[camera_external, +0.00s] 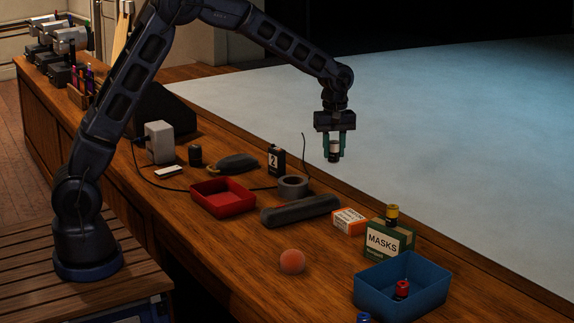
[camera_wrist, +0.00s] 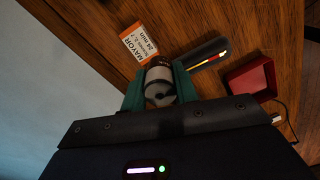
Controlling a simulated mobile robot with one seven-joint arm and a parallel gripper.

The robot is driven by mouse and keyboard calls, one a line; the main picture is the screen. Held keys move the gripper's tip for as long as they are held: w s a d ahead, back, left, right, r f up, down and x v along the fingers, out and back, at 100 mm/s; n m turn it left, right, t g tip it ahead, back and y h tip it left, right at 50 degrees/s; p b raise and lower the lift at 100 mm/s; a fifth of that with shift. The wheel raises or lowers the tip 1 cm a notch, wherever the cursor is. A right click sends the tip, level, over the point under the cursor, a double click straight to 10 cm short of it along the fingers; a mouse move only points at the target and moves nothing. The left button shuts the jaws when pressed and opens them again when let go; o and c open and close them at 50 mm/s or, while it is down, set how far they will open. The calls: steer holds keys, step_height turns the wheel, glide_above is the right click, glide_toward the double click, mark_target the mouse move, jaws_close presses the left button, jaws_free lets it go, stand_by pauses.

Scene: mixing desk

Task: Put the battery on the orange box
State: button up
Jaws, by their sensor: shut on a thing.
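My gripper (camera_external: 334,157) is shut on the battery (camera_external: 334,150), a small dark cylinder with a pale band. It hangs upright in the air above the desk's far side. In the wrist view the battery (camera_wrist: 159,84) sits between the green fingers. The orange box (camera_external: 349,220) is a small orange and white carton lying on the desk, below and a little right of my gripper, clear of the battery. In the wrist view the orange box (camera_wrist: 143,44) shows just beyond the battery, with its printed side up and nothing on it.
A green masks box (camera_external: 388,240) with a yellow-topped item (camera_external: 392,213) on it stands right of the orange box. A blue bin (camera_external: 402,287) is in front. A grey case (camera_external: 299,210), tape roll (camera_external: 293,186), red tray (camera_external: 223,197) and orange ball (camera_external: 292,262) lie to the left.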

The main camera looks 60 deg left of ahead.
steer(key=r, duration=0.1)
glide_above(350, 216)
step_height(350, 216, down, 20)
steer(key=shift+w+r, duration=0.1)
steer(key=shift+r, duration=0.1)
stand_by(0.5)
steer(key=o, duration=1.1)
steer(key=shift+f, duration=0.1)
steer(key=shift+c, duration=0.2)
steer(key=shift+a, duration=0.1)
